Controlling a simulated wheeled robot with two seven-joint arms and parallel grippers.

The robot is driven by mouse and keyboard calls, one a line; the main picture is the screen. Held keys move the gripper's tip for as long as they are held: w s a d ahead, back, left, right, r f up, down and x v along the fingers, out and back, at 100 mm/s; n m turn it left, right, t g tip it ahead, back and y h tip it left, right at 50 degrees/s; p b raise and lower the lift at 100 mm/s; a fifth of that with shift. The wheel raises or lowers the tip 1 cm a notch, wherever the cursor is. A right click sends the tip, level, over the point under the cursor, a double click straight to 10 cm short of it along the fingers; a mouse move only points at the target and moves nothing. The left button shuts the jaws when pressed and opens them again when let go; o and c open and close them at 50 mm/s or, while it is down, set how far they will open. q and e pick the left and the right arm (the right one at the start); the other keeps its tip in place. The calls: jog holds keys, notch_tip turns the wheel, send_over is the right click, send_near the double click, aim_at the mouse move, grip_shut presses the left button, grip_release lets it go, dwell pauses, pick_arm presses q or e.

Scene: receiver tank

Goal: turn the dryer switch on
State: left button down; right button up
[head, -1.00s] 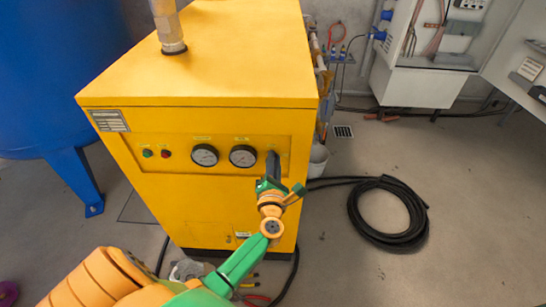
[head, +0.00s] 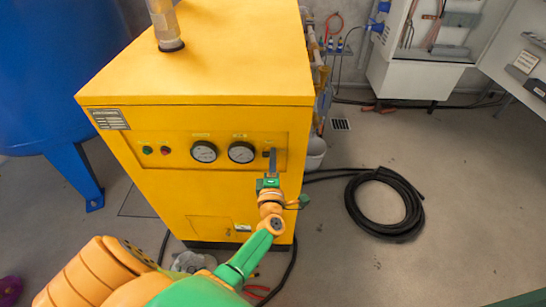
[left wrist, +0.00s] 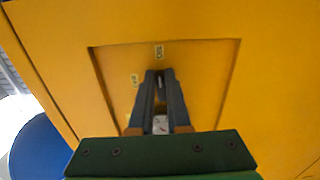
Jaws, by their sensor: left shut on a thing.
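The yellow dryer (head: 200,75) stands in the middle of the head view. Its front panel has a green and a red button and two round gauges. My left gripper (head: 272,158) is at the right end of this panel, just right of the right gauge. In the left wrist view its two dark fingers (left wrist: 160,85) point at the recessed panel, close together near a small label. The gripper is shut on the dryer switch, which is mostly hidden between the fingertips. A small light piece (left wrist: 160,124) shows between the finger bases. My right gripper is not in view.
A blue tank (head: 60,70) stands to the left of the dryer. A coiled black hose (head: 385,232) lies on the floor to the right. An open electrical cabinet (head: 415,75) is at the back right. The floor between them is mostly clear.

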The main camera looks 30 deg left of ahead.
pick_arm(q)
jog(key=shift+m, duration=0.3)
dwell(0.4)
jog(key=c, duration=0.9)
grip_release()
jog(key=v, duration=0.7)
